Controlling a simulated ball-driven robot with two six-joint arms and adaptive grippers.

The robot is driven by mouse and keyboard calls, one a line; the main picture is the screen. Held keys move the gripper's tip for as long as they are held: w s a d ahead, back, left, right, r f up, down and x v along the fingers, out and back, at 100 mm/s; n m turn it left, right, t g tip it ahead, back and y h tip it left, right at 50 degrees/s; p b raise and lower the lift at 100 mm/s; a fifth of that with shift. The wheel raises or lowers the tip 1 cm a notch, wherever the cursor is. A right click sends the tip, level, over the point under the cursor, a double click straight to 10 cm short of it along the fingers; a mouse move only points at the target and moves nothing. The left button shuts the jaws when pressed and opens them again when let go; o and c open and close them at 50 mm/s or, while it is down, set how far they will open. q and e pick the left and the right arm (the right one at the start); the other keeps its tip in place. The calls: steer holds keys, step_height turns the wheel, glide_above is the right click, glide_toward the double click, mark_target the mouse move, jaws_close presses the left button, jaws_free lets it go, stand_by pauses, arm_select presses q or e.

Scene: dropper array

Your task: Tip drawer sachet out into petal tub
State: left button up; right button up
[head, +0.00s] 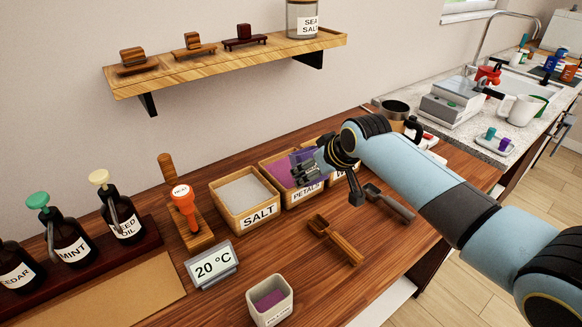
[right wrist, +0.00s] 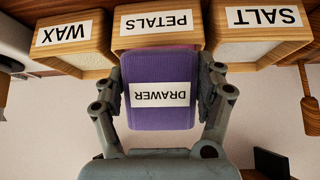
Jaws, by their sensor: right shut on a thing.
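My right gripper (head: 303,171) is over the petals tub in the head view. In the right wrist view its two fingers are shut on the sides of a purple sachet (right wrist: 160,72), whose DRAWER label reads upside down. The sachet's edge overlaps the front of the petals tub (right wrist: 155,42) there; whether they touch I cannot tell. In the head view the wooden petals tub (head: 290,203) shows purple inside, partly hidden by my gripper. My left gripper is not in view.
The salt tub (head: 258,217) stands left of the petals tub, and the wax tub (right wrist: 72,45) on its other side. In front lie a wooden scoop (head: 337,240) and a small pale tub (head: 271,314) with purple contents. A shelf (head: 230,62) hangs above.

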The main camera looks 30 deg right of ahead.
arm_select(q)
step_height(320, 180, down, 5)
steer(key=b, duration=0.4)
arm_select(e)
steer(key=t, duration=0.1)
steer(key=w+f+t, duration=0.1)
steer(key=t, duration=0.1)
steer(key=shift+f, duration=0.1)
steer(key=shift+w+r+t+p, duration=0.1)
steer(key=shift+r+t+p, duration=0.2)
steer(key=shift+r, duration=0.3)
step_height(320, 180, up, 3)
steer(key=p, duration=0.3)
steer(key=shift+r+p, duration=0.2)
steer(key=shift+p, duration=0.15)
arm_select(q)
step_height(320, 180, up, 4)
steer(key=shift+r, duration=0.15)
arm_select(e)
steer(key=shift+f, duration=0.25)
